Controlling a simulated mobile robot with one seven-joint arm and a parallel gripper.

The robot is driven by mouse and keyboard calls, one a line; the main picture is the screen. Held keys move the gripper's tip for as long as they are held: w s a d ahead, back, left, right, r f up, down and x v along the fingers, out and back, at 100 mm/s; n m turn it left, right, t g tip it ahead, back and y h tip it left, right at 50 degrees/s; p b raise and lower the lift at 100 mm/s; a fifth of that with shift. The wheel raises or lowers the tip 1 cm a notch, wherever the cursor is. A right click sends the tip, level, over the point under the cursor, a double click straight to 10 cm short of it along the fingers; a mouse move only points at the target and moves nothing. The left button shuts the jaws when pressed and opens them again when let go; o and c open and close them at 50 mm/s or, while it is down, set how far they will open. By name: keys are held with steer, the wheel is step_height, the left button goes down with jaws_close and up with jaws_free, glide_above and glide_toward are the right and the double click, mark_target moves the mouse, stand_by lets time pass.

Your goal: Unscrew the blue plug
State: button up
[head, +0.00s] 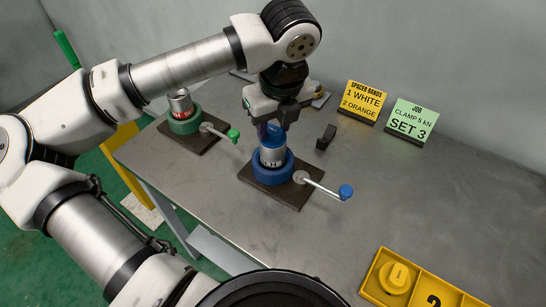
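The blue plug (274,141) shows at the top of a silver pipe (272,157) standing upright in the blue vise (259,173). The vise sits on a dark base plate, with a blue-knobbed handle (345,192) reaching out to the right. My gripper (272,128) points down right over the plug, with its fingers at the plug's level or just above it. The fingers and the plug's upper part overlap in this view, so I cannot tell whether the fingers touch or grip it.
A small black block (326,137) lies right of my gripper. Yellow (364,101) and green (408,121) signs stand behind. A yellow tray (372,287) is at front right. The right middle of the table is clear.

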steer(key=shift+c, duration=0.3)
steer(key=c, duration=0.6)
steer(key=shift+o, duration=0.2)
steer(key=shift+f+m+b, duration=0.2)
steer(key=shift+m+b, duration=0.4)
steer(key=shift+b, duration=0.1)
steer(key=shift+a+m+h+b, duration=0.1)
steer(key=shift+m+h+b, duration=0.35)
steer(key=shift+m, duration=0.75)
steer(key=shift+r+m, duration=0.25)
steer(key=shift+m, duration=0.35)
steer(key=shift+b, duration=0.35)
steer(key=shift+f+m+h+b, duration=0.2)
steer(key=shift+m+b, duration=0.35)
steer(key=shift+m, duration=0.45)
steer(key=shift+a+r+m+h+b, duration=0.1)
steer(key=shift+m+h+b, duration=0.05)
steer(key=shift+m, duration=0.55)
steer(key=shift+r+m+h+b, duration=0.1)
steer(key=shift+m+b, duration=0.05)
steer(key=shift+m, duration=0.55)
